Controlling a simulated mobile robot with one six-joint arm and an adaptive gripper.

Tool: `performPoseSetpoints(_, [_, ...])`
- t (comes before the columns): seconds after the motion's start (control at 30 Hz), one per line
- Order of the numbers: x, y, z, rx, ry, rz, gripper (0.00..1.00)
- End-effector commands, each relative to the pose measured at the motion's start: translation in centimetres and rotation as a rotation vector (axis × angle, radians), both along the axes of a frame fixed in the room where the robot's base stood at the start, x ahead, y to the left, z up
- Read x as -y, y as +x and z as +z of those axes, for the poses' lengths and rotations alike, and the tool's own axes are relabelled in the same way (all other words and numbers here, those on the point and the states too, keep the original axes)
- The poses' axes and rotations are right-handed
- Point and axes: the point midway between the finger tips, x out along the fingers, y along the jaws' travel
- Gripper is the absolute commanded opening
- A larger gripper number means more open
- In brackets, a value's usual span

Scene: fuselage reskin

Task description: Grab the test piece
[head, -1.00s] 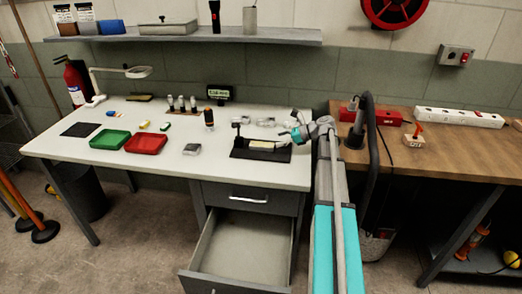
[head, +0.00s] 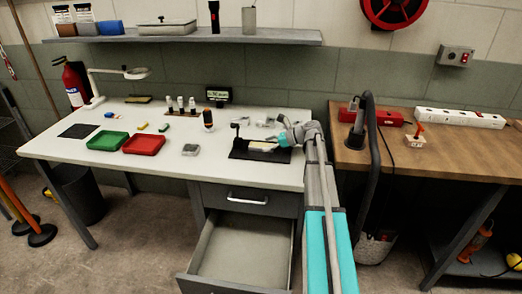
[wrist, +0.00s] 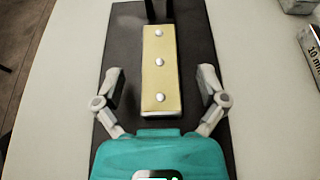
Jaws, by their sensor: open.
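The test piece (wrist: 159,73) is a tan rectangular strip with three pale round rivet heads along its middle. It lies on a dark base plate (wrist: 193,35), and in the head view it shows as a small pale strip (head: 262,146) on the black fixture (head: 240,153). My gripper (wrist: 160,88) is open in the wrist view, with one finger on each side of the near end of the test piece and a gap on both sides. In the head view my gripper (head: 284,140) is at the right end of the fixture; its fingertips are too small to make out.
A green tray (head: 107,141) and a red tray (head: 143,145) stand at the left of the white table. A grey block (head: 191,150) lies left of the fixture. A drawer (head: 240,250) is open below. A metal block (wrist: 310,45) is at the right in the wrist view.

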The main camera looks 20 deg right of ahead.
Motion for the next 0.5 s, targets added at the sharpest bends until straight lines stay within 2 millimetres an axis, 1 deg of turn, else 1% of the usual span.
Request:
performPoseSetpoints(0.03, [-0.5,0.3,-0.5,-0.001,0.0,0.002,0.91])
performPoseSetpoints(0.2, [-1.6,1.1,-1.0,0.0,0.0,0.001,0.91])
performPoseSetpoints(0.5, [-1.9,1.2,-0.9,-0.001,0.001,0.001,0.91])
